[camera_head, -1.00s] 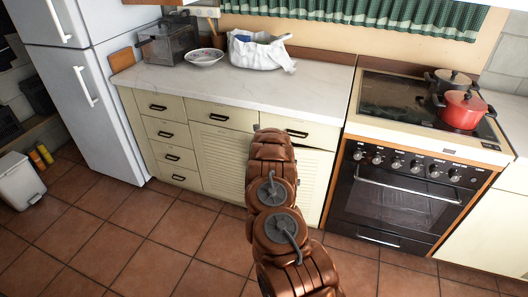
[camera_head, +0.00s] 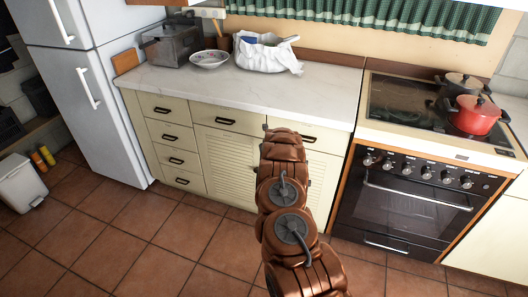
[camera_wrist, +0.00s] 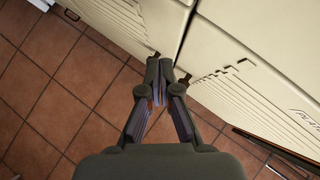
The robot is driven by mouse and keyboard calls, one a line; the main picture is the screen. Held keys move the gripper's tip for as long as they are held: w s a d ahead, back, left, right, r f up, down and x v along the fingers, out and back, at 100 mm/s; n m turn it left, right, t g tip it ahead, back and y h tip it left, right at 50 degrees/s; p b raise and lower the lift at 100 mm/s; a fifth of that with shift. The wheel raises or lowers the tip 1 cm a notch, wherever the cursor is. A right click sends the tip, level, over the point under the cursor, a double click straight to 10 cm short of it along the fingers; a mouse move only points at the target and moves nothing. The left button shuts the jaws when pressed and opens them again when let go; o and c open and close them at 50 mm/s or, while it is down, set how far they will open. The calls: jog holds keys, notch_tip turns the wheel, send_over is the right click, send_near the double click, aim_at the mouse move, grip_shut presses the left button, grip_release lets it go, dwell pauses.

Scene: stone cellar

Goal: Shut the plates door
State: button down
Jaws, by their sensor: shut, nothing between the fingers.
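The plates door (camera_wrist: 270,75) is a cream slatted cabinet door with dark lettering, partly cut off, at the right of the wrist view. In the head view it shows beside my arm (camera_head: 323,180), below a drawer and left of the oven. It looks flush or nearly flush with the cabinet front; my arm hides part of it. My gripper (camera_wrist: 163,82) is shut and empty, with its fingertips close to the seam beside this door. I cannot tell whether they touch it. In the head view my arm hides the gripper.
A neighbouring slatted door (camera_head: 225,160) and several drawers (camera_head: 172,136) are at the left. The oven (camera_head: 405,200) stands at the right, with a red pot (camera_head: 474,116) on its hob. The worktop (camera_head: 230,90) is above. The tiled floor (camera_head: 150,240) is clear at front left.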

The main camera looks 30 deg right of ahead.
jog(key=s+a+r+b, duration=0.6)
jog(key=a+r, duration=0.1)
jog(key=a, duration=0.1)
jog(key=shift+s+a, duration=0.35)
dwell(0.8)
